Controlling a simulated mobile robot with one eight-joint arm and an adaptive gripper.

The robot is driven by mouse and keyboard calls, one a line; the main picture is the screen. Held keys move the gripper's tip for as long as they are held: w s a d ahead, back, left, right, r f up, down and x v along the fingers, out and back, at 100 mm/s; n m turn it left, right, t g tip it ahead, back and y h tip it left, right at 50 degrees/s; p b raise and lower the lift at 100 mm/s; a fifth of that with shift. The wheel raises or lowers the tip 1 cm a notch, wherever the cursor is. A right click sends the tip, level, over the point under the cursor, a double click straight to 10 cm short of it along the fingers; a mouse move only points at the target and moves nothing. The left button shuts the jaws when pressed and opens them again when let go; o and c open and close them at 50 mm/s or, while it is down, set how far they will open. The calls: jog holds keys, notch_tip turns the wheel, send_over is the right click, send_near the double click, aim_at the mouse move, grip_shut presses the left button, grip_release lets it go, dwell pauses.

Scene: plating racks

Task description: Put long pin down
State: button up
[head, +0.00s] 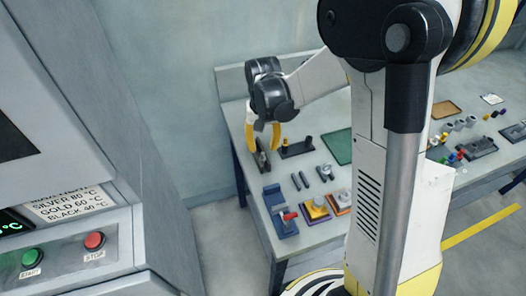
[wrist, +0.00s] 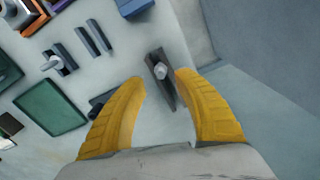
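My gripper (wrist: 160,82) is open, its two curved yellow fingers apart. In the wrist view, a dark narrow base with a round silver pin top (wrist: 160,70) lies between and just beyond the fingertips. I see a gap on the left side; the right fingertip is close to it. In the head view my gripper (head: 263,140) hangs over the table's left end, just above this dark base (head: 261,160). The silver piece looks upright, seen from above; its length cannot be told. Nothing is visibly held.
A dark base with yellow-topped pins (head: 297,148) stands just right of my gripper. Dark bars (head: 300,181), a green mat (head: 339,147), a blue fixture (head: 281,212) and yellow and orange blocks (head: 316,210) share the table. The table's end edge is near.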

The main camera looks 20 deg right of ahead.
aim_at(263, 153)
jog(key=s+r+n+t+p, duration=0.1)
jog(key=s+r, duration=0.2)
jog(key=r, duration=0.4)
jog(key=s+r+t+p, duration=0.1)
jog(key=s+r+t, duration=0.15)
jog(key=r, duration=0.45)
jog(key=s+r+n+t, duration=0.2)
jog(key=s+r+t, duration=0.1)
jog(key=s, duration=0.8)
jog(key=shift+s+r+t, duration=0.15)
jog(key=shift+t, duration=0.2)
